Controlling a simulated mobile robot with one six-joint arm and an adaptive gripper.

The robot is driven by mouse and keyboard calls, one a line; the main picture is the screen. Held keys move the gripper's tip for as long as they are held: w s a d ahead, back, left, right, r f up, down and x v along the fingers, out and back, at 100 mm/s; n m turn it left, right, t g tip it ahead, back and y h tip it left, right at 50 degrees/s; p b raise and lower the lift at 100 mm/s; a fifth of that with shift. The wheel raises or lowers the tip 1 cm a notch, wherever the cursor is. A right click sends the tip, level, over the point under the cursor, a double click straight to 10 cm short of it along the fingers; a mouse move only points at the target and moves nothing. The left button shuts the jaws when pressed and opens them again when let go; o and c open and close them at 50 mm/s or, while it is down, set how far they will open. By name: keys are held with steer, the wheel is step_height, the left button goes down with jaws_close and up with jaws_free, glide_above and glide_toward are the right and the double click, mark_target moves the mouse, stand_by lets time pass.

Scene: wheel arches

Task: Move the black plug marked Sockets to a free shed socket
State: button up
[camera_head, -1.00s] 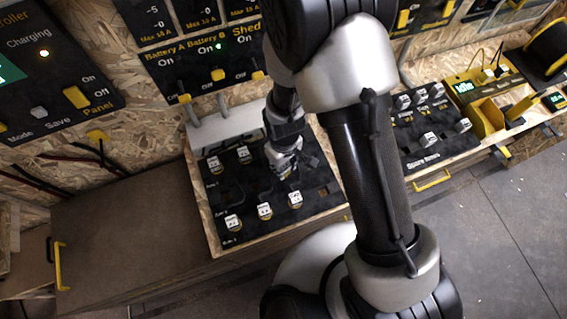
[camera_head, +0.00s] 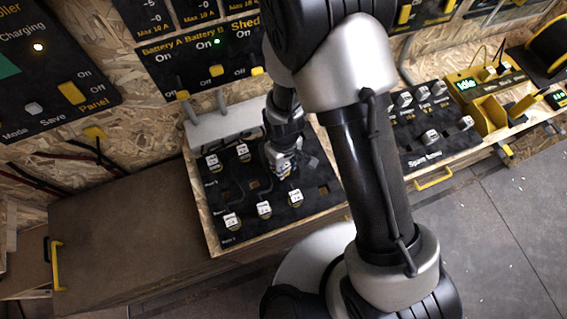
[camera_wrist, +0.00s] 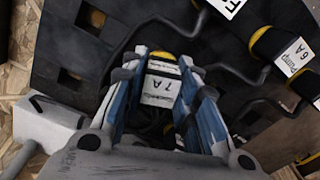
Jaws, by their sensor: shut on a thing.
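A black plug with a yellow top and a white label reading 7 A (camera_wrist: 160,90) sits between my gripper's blue-lined fingers in the wrist view. The label's upper word is small and looks like Sockets. My gripper (camera_wrist: 163,64) is shut on this plug. In the head view my gripper (camera_head: 283,166) is over the right part of the black socket board (camera_head: 225,189). I cannot tell whether the plug is seated or lifted. Empty square sockets show at the upper left of the wrist view, one of them here (camera_wrist: 68,77); their row name is hidden.
Other labelled plugs stand close by, including Pump 6 A (camera_wrist: 291,58) and one at the top (camera_wrist: 227,6). Black cables (camera_wrist: 255,75) run around my fingers. A front row of plugs (camera_head: 263,209) lines the board. A brown bench (camera_head: 130,225) is clear at left.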

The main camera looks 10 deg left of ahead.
steer(key=shift+f, duration=0.2)
stand_by(0.3)
steer(key=shift+f+b, duration=0.55)
steer(key=shift+b, duration=0.05)
stand_by(0.3)
steer(key=o, duration=1.1)
steer(key=shift+o, duration=0.6)
steer(key=o, duration=0.4)
